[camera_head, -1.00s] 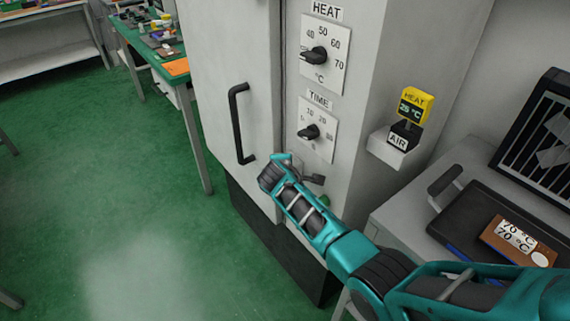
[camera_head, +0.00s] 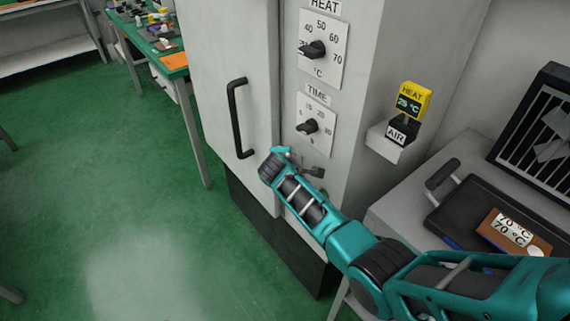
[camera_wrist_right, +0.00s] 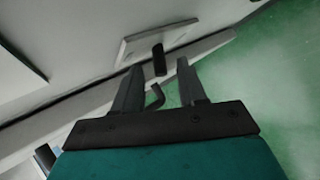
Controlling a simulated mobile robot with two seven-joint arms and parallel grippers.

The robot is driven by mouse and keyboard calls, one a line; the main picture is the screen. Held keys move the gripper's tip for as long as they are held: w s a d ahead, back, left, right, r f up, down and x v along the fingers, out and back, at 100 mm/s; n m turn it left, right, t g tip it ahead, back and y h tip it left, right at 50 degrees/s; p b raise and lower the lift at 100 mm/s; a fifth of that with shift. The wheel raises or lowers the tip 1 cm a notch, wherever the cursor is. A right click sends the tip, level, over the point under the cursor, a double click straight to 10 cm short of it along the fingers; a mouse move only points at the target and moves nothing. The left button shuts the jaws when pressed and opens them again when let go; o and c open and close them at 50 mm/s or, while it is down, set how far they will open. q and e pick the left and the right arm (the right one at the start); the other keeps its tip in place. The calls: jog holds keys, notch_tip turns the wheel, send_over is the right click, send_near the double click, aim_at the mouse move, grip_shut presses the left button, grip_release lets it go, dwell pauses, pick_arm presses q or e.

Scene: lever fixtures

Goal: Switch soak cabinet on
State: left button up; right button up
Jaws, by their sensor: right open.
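The soak cabinet (camera_head: 225,60) is a tall grey-white unit with a black door handle (camera_head: 238,118). Its panel carries a HEAT dial (camera_head: 313,50) and, below it, a TIME dial (camera_head: 308,126), both with black knobs. My right gripper, at the lower panel below the TIME dial, mostly hides its fingers behind the wrist in the head view. In the right wrist view the gripper (camera_wrist_right: 155,85) is open, with a dark hooked piece (camera_wrist_right: 155,97) showing between its fingers. A dark knob on a white plate (camera_wrist_right: 160,42) lies beyond the fingertips. My left gripper is out of view.
A yellow HEAT display reading 25 °C (camera_head: 413,101) and an AIR block (camera_head: 402,131) sit on a side bracket. A bench at right holds a black tray (camera_head: 462,210) with a brown 70 °C card (camera_head: 513,232). Green floor is free at left.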

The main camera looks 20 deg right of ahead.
jog(key=v, duration=1.3)
jog(key=shift+f, duration=0.1)
dwell(0.3)
